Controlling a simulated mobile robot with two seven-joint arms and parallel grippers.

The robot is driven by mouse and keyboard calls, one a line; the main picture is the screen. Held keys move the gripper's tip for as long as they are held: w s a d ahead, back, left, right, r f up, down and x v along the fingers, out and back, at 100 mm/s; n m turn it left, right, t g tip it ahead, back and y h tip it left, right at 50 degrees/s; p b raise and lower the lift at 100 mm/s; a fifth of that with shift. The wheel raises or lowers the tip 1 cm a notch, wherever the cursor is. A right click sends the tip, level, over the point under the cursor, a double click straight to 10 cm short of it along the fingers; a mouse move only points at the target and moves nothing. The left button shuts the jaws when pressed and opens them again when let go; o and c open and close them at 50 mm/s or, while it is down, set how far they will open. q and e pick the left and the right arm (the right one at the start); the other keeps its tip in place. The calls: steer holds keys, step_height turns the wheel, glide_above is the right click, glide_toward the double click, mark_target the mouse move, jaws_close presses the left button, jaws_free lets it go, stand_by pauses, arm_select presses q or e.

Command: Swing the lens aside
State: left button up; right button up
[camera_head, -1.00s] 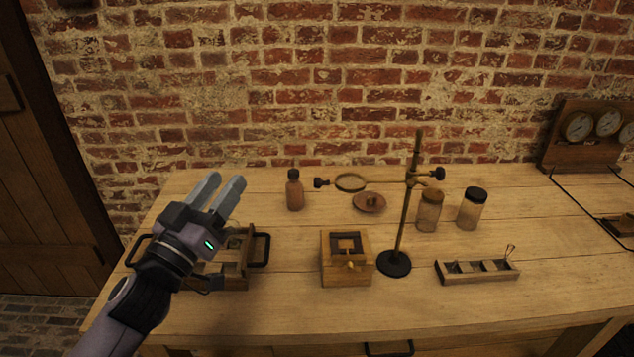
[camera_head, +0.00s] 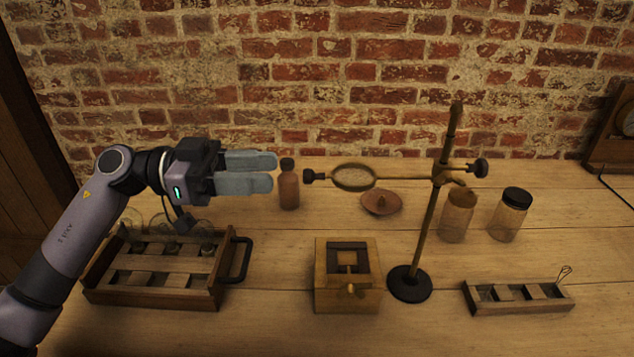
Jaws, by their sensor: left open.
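The lens (camera_head: 354,178) is a round glass in a brass ring on a horizontal arm, with a dark knob (camera_head: 309,176) at its left end. The arm is clamped to an upright rod stand (camera_head: 428,215) with a round dark base. The lens hangs above the table, between the wooden box and the brown dish. My left gripper (camera_head: 276,172) is open, its fingers pointing right toward the knob, a short gap away. It overlaps the edge of the brown bottle in the picture. My right gripper is out of view.
A brown bottle (camera_head: 289,190) stands behind the left fingertips. A wooden crate (camera_head: 160,298) with jars sits below my left arm. A wooden box (camera_head: 347,290), brown dish (camera_head: 381,207), two jars (camera_head: 457,217) (camera_head: 510,216) and a slotted rack (camera_head: 519,305) stand around the stand.

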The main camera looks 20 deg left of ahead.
mark_target(307, 170)
arm_select(q)
steer(key=x, duration=0.7)
steer(key=shift+w+d+f+p, duration=0.15)
steer(key=shift+w+f+p, duration=0.05)
steer(key=shift+f+p, duration=0.2)
steer(key=shift+c, duration=0.3)
jaws_close()
